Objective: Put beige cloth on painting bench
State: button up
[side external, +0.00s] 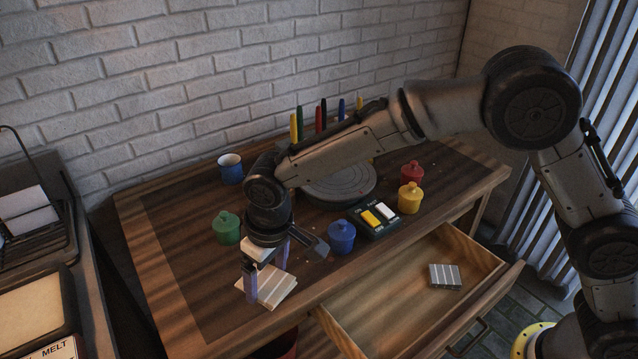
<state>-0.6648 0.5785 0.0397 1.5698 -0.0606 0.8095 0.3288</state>
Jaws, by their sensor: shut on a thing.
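The beige cloth (279,291), folded flat with pale stripes, is at the front left of the wooden painting bench (165,262). My gripper (265,279) points down over it, with one finger on each side of the cloth, and is shut on it. The cloth is low at the bench top; I cannot tell whether it touches the wood. Part of it is hidden behind the near finger.
Green (227,228), blue (341,237), yellow (410,198) and red (411,173) paint pots stand around the round grey turntable (340,187). A black tray (374,218) holds yellow and white blocks. The open drawer (400,310) contains a grey striped item (445,277). A blue mug (230,168) stands behind.

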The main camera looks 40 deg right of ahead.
jog(key=shift+s+a+f, duration=0.1)
jog(key=shift+s+a, duration=0.2)
jog(key=shift+a, duration=0.1)
jog(key=w+a+f, duration=0.4)
jog(key=w+a, duration=0.1)
jog(key=w, duration=0.2)
send_over(211, 309)
jog(key=f, duration=0.5)
jog(key=shift+s+d+f, duration=0.2)
jog(key=shift+s+f, duration=0.05)
jog(key=shift+s, duration=0.1)
jog(key=shift+w+a+f, duration=0.1)
jog(key=shift+f, duration=1.65)
jog(key=shift+f, duration=0.1)
jog(key=o, duration=1.1)
